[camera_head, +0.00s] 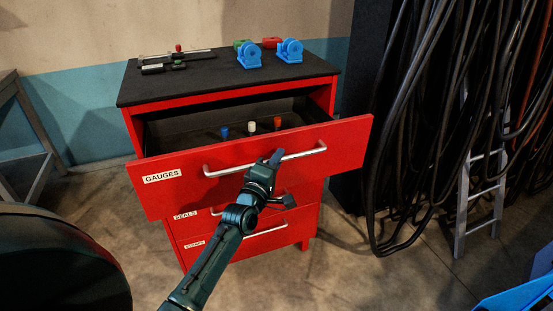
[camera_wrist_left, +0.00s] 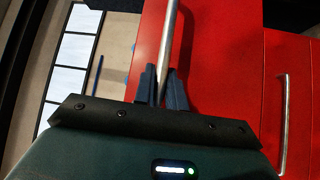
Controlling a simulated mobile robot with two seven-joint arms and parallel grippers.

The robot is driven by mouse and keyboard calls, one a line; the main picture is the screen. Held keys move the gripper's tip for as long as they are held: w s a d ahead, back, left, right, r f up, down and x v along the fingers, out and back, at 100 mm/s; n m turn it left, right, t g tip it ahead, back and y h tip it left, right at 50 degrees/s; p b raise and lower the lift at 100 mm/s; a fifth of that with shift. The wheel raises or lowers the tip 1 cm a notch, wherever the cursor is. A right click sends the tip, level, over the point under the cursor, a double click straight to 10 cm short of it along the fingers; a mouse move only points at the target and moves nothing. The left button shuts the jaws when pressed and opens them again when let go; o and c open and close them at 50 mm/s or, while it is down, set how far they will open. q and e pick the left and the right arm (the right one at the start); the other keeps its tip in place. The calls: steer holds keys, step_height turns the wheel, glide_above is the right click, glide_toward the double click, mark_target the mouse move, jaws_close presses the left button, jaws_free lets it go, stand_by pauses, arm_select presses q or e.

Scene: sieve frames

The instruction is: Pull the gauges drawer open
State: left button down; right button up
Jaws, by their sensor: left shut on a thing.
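The gauges drawer (camera_head: 230,160) is the top drawer of a red cabinet (camera_head: 314,218) and stands well out from it. Its front has a white GAUGES label (camera_head: 162,176) at the left and a silver bar handle (camera_head: 305,153). A blue, a white and an orange small piece lie inside the drawer. My left gripper (camera_head: 272,160) is shut on the handle near its middle. The left wrist view shows the gripper's two fingers (camera_wrist_left: 162,88) on either side of the handle bar (camera_wrist_left: 168,40), against the red front. My right gripper is not in view.
The seals drawer (camera_head: 185,214) and a lower drawer (camera_head: 195,244) look closed. Blue parts (camera_head: 289,51) and dark tools (camera_head: 177,60) lie on the cabinet top. Black cables (camera_head: 425,120) and a ladder (camera_head: 480,185) stand at the right. The floor in front is clear.

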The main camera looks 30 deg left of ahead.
arm_select(q)
steer(key=c, duration=1.5)
jaws_free()
steer(key=shift+o, duration=0.2)
steer(key=s+d+f+b, duration=0.1)
steer(key=s+f, duration=0.1)
steer(key=s, duration=1.1)
steer(key=s+d+f+m+g+h+p, duration=0.1)
steer(key=s+d+f+m+g+h, duration=0.3)
steer(key=s+d+f+m+g, duration=0.5)
steer(key=s+d+f+m, duration=0.6)
steer(key=s+m, duration=0.1)
steer(key=m, duration=0.4)
steer(key=shift+d+f+h+p, duration=0.25)
steer(key=shift+f+h+p, duration=0.15)
